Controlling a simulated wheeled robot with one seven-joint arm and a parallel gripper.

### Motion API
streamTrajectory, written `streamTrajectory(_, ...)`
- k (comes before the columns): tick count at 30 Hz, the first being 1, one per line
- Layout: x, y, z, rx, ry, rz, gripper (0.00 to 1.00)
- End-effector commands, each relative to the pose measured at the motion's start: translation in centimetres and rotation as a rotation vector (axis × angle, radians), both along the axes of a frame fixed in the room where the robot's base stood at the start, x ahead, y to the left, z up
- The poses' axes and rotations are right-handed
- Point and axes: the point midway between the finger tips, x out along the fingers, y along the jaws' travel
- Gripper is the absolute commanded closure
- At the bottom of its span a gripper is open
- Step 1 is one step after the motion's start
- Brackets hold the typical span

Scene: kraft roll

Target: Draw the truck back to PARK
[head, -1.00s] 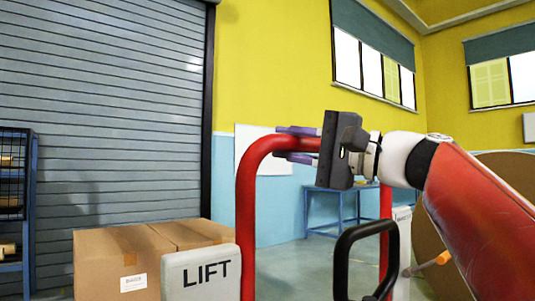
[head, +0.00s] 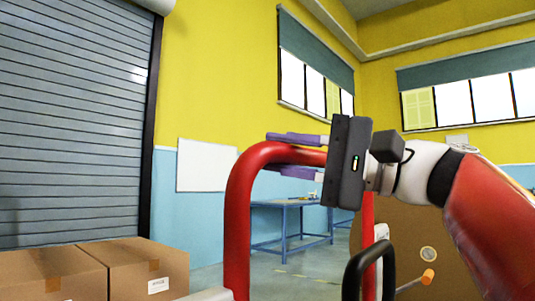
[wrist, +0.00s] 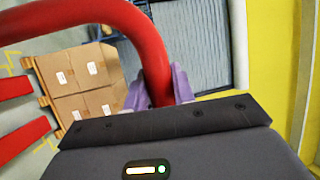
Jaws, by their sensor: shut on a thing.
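The truck's red tubular handle (head: 238,220) rises in the middle of the head view, with a black loop (head: 353,270) low beside it. My gripper (head: 288,154) has its purple fingers above and below the handle's top bar and is shut on it. In the wrist view the red handle (wrist: 148,45) bends down between the purple fingers (wrist: 181,84). Only a pale edge (head: 208,295) of the truck's panel shows at the bottom of the head view. The rest of the truck is mostly out of frame. No PARK marking can be read.
Cardboard boxes (head: 135,265) stand at the lower left by the grey roller shutter (head: 70,120). In the wrist view, boxes (wrist: 85,75) sit on a wooden pallet. A blue table (head: 290,205) stands by the wall, and a large brown roll (head: 415,240) is at right. Floor shows between.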

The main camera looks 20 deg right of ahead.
Motion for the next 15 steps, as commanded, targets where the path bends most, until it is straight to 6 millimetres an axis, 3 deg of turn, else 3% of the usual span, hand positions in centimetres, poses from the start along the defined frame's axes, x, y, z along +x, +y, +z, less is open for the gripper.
streamTrajectory(1, -0.28, -0.36, 0.91, 0.013, -0.019, -0.015, 1.0)
streamTrajectory(2, -0.28, -0.38, 0.9, 0.013, -0.019, -0.015, 0.71)
streamTrajectory(6, -0.23, -0.32, 0.76, 0.012, -0.016, -0.014, 0.53)
streamTrajectory(15, -0.18, -0.31, 0.42, 0.01, -0.01, -0.008, 0.53)
